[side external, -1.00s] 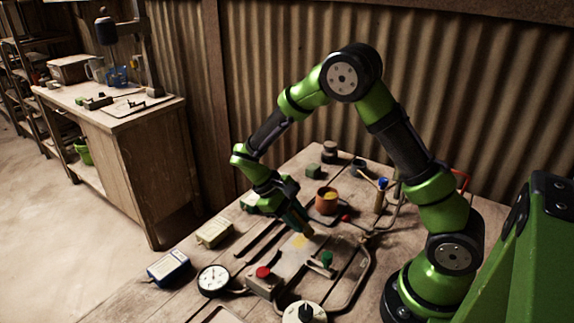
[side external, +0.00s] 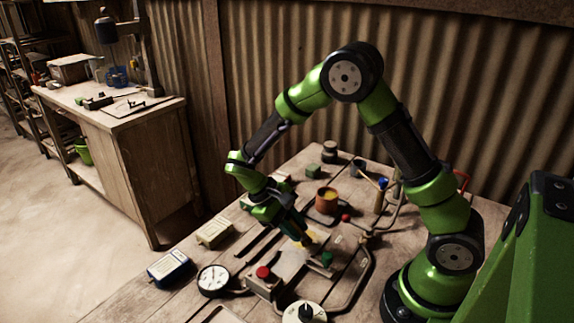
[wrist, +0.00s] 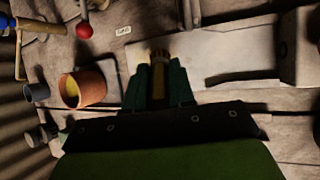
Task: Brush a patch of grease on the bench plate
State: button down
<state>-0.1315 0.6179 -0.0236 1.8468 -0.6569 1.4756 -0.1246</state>
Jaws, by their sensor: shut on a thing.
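My gripper (side external: 304,240) is low over the pale bench plate (side external: 288,264), its fingers pointing down. In the wrist view my gripper (wrist: 159,88) is shut on a narrow brush (wrist: 159,58) with a yellowish-brown end, which lies over the plate (wrist: 205,52). Whether the brush end touches the plate cannot be told. A yellow patch (side external: 312,236) shows beside the fingertips in the side view; whether it is grease on the plate or part of the brush is unclear. The fingers hide part of the plate.
A terracotta pot (side external: 327,203) with yellow contents stands behind the plate. A bent pipe (side external: 360,283) runs along the right.

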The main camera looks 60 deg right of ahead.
jog(key=shift+a, duration=1.15)
jog(key=shift+d, duration=3.9)
notch_tip(320, 180, up, 8)
jog(key=shift+a, duration=0.1)
jog(key=shift+s+f, duration=0.4)
jog(key=shift+s, duration=0.05)
